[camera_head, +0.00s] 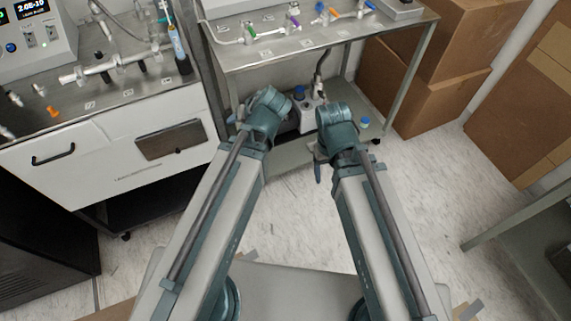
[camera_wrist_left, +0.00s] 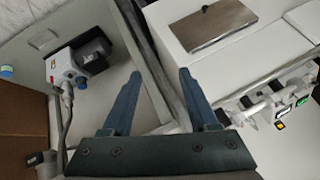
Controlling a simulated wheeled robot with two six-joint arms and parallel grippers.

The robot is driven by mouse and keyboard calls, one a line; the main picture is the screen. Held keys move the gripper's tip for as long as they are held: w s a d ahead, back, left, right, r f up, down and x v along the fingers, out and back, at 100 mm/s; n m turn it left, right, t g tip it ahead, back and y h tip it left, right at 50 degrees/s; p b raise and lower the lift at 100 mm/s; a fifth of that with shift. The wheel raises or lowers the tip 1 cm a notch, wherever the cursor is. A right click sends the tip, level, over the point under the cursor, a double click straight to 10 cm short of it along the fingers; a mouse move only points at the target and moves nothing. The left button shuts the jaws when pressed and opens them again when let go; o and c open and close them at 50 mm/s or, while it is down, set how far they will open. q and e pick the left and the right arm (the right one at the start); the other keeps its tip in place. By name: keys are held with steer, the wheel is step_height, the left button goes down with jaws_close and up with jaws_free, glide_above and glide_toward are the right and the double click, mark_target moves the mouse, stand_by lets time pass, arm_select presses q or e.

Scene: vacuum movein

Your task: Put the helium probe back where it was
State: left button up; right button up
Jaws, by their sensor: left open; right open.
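A slim light-blue device (camera_head: 178,44), which looks like the helium probe, stands upright in a dark holder (camera_head: 184,66) at the right end of the leak-detector cart's top (camera_head: 110,95). No gripper touches it. My left gripper (camera_head: 238,116) is at the front of the middle bench, right of the cart and mostly hidden by its own wrist. In the left wrist view, its two fingers (camera_wrist_left: 160,95) are wide apart with nothing between them. My right gripper (camera_head: 318,168) is open, below its wrist in front of the bench; its fingers show only partly.
A blue-capped jar (camera_head: 365,123) is nearby. Cardboard boxes (camera_head: 430,100) stand at right. The floor ahead is clear.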

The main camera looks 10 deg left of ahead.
arm_select(q)
steer(key=s+d+f+m+g+h, duration=0.2)
steer(key=s+d+m, duration=0.1)
steer(key=s+d, duration=0.2)
steer(key=s+d+f+m+g+h, duration=0.3)
steer(key=s+d, duration=0.3)
steer(key=d, duration=0.3)
steer(key=shift+s+d+m, duration=0.15)
steer(key=shift+d+m, duration=0.25)
steer(key=shift+m, duration=0.2)
steer(key=shift+r, duration=0.1)
step_height(320, 180, up, 6)
steer(key=p, duration=0.6)
steer(key=shift+r+p, duration=0.25)
steer(key=shift+p, duration=0.1)
steer(key=shift+o, duration=0.3)
